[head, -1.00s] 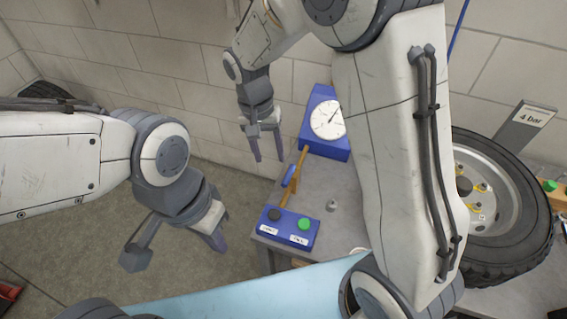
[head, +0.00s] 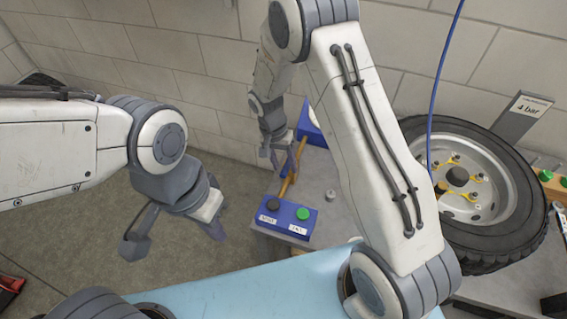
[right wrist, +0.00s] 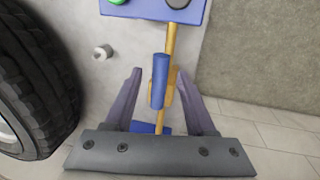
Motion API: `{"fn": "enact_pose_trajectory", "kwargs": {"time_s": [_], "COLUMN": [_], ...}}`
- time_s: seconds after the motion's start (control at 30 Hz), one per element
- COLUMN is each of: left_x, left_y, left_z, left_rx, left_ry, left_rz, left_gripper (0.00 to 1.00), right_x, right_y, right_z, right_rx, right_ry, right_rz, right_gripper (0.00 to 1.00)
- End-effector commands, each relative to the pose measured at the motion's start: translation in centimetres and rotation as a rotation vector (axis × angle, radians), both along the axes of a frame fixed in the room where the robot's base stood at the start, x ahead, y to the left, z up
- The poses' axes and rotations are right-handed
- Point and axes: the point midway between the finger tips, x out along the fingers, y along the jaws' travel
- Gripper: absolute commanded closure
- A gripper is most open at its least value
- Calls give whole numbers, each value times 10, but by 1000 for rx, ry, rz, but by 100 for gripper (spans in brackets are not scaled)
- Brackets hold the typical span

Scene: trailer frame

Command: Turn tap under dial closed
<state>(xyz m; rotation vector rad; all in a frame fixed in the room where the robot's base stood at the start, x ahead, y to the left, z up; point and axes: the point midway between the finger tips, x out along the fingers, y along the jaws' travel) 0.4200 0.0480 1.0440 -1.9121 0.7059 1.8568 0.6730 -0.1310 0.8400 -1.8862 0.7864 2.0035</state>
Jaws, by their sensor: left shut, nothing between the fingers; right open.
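The tap has a blue lever (right wrist: 159,80) on a brass pipe (right wrist: 171,42). The lever lies roughly along the pipe in the right wrist view. My right gripper (right wrist: 160,74) is open, with one finger on each side of the lever and visible gaps to both. In the head view, my right gripper (head: 277,160) is at the pipe, partly covering the tap. The blue dial housing (head: 308,124) is mostly hidden behind my right arm, and its face cannot be seen.
A blue box (head: 287,217) with a black and a green button sits at the pipe's near end. A small grey knob (head: 331,195) stands on the grey bench. A wheel with a tyre (head: 478,235) is at the right. A block wall (head: 200,60) stands behind.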

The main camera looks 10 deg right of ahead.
Motion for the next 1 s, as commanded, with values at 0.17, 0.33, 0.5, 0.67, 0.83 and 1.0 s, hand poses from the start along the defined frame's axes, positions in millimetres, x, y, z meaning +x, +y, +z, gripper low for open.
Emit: {"fn": "enact_pose_trajectory", "kwargs": {"time_s": [0.17, 0.33, 0.5, 0.67, 0.83, 1.0], "left_x": [0, 0, 0, 0, 0, 0], "left_y": [0, 0, 0, 0, 0, 0], "left_z": [0, 0, 0, 0, 0, 0], "left_rx": [0, 0, 0, 0, 0, 0], "left_ry": [0, 0, 0, 0, 0, 0], "left_rz": [0, 0, 0, 0, 0, 0], "left_gripper": [100, 100, 100, 100, 100, 100], "right_x": [0, 0, 0, 0, 0, 0], "right_y": [0, 0, 0, 0, 0, 0], "right_z": [-3, -3, -3, -2, -2, -2], "right_rx": [1, 0, 0, 1, 0, 1], "right_ry": [-1, 0, 0, 0, -1, -2], "right_rz": [0, 0, 1, 1, 1, 2], "right_gripper": [44, 60, 100, 100, 100, 100]}}
